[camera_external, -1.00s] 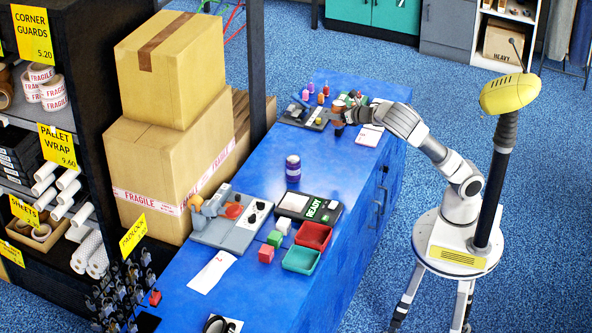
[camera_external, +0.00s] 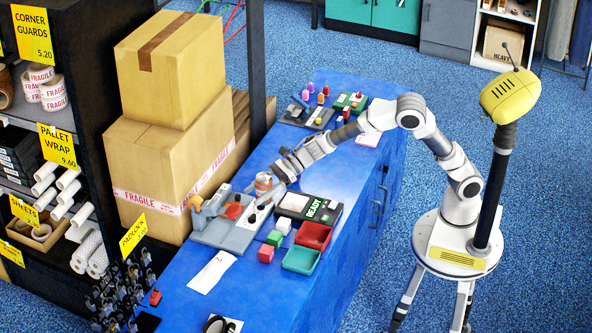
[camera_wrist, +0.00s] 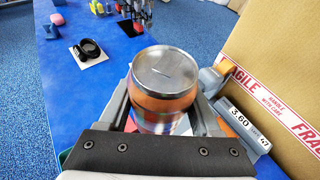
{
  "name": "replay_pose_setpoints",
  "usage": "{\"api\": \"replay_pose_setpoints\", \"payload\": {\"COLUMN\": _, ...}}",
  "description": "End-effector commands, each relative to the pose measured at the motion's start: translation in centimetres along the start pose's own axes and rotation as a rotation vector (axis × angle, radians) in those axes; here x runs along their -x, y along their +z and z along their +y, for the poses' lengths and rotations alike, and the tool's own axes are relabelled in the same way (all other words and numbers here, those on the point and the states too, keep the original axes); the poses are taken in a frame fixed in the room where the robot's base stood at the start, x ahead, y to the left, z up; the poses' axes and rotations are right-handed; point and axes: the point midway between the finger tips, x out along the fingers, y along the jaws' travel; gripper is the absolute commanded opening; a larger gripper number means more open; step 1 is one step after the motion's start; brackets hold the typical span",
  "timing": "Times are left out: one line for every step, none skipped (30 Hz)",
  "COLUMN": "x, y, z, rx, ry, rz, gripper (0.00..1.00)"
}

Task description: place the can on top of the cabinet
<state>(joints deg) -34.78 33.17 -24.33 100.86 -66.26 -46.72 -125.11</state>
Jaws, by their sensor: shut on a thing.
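The can (camera_wrist: 165,85), with a silver lid and a coppery-orange body, stands upright between the fingers of my gripper (camera_wrist: 168,112) in the wrist view. The fingers are shut on its sides. In the external view the can (camera_external: 263,182) and my gripper (camera_external: 268,188) are over the blue worktop, close to the grey scale-like machine. I cannot tell whether the can's base touches anything. The blue cabinet (camera_external: 356,232) has doors and handles on its right side, and its long top is the worktop. A grey cabinet (camera_external: 447,28) stands at the back, beside teal doors.
The grey machine (camera_external: 215,232), a black READY device (camera_external: 318,208), red tray (camera_external: 313,236), green tray (camera_external: 300,260) and small blocks crowd the worktop's middle. Large cartons (camera_external: 160,170) stand along its left. Bare blue top (camera_external: 225,295) shows in front.

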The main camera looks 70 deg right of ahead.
Motion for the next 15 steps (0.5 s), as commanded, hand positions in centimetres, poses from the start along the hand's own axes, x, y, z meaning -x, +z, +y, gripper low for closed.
{"api": "replay_pose_setpoints", "payload": {"x": -0.7, "y": 1.1, "z": 1.6, "rx": 0.020, "ry": 0.045, "rz": -0.004, "gripper": 0.14}}
{"api": "replay_pose_setpoints", "payload": {"x": -1.1, "y": 1.7, "z": 2.6, "rx": 0.031, "ry": 0.070, "rz": -0.004, "gripper": 0.14}}
{"api": "replay_pose_setpoints", "payload": {"x": -1.6, "y": 2.3, "z": 3.7, "rx": 0.044, "ry": 0.102, "rz": -0.003, "gripper": 0.14}}
{"api": "replay_pose_setpoints", "payload": {"x": -1.9, "y": 2.7, "z": 4.5, "rx": 0.052, "ry": 0.123, "rz": -0.003, "gripper": 0.14}}
{"api": "replay_pose_setpoints", "payload": {"x": -2.1, "y": 3.1, "z": 5.3, "rx": 0.061, "ry": 0.143, "rz": -0.002, "gripper": 0.14}}
{"api": "replay_pose_setpoints", "payload": {"x": -2.4, "y": 3.6, "z": 6.2, "rx": 0.071, "ry": 0.167, "rz": -0.001, "gripper": 0.14}}
{"api": "replay_pose_setpoints", "payload": {"x": -2.5, "y": 4.0, "z": 6.8, "rx": 0.077, "ry": 0.182, "rz": -0.002, "gripper": 0.14}}
{"api": "replay_pose_setpoints", "payload": {"x": -2.7, "y": 4.3, "z": 7.4, "rx": 0.083, "ry": 0.199, "rz": -0.001, "gripper": 0.14}}
{"api": "replay_pose_setpoints", "payload": {"x": -2.9, "y": 4.7, "z": 8.1, "rx": 0.091, "ry": 0.217, "rz": -0.001, "gripper": 0.14}}
{"api": "replay_pose_setpoints", "payload": {"x": -3.0, "y": 5.0, "z": 8.6, "rx": 0.096, "ry": 0.230, "rz": -0.001, "gripper": 0.14}}
{"api": "replay_pose_setpoints", "payload": {"x": -3.1, "y": 5.3, "z": 9.2, "rx": 0.101, "ry": 0.244, "rz": -0.001, "gripper": 0.14}}
{"api": "replay_pose_setpoints", "payload": {"x": -3.2, "y": 5.7, "z": 9.8, "rx": 0.108, "ry": 0.260, "rz": -0.001, "gripper": 0.14}}
{"api": "replay_pose_setpoints", "payload": {"x": -3.3, "y": 5.9, "z": 10.3, "rx": 0.113, "ry": 0.271, "rz": -0.001, "gripper": 0.14}}
{"api": "replay_pose_setpoints", "payload": {"x": -3.3, "y": 6.2, "z": 10.7, "rx": 0.118, "ry": 0.283, "rz": -0.001, "gripper": 0.14}}
{"api": "replay_pose_setpoints", "payload": {"x": -3.5, "y": 6.0, "z": 11.1, "rx": 0.120, "ry": 0.293, "rz": 0.003, "gripper": 0.14}}
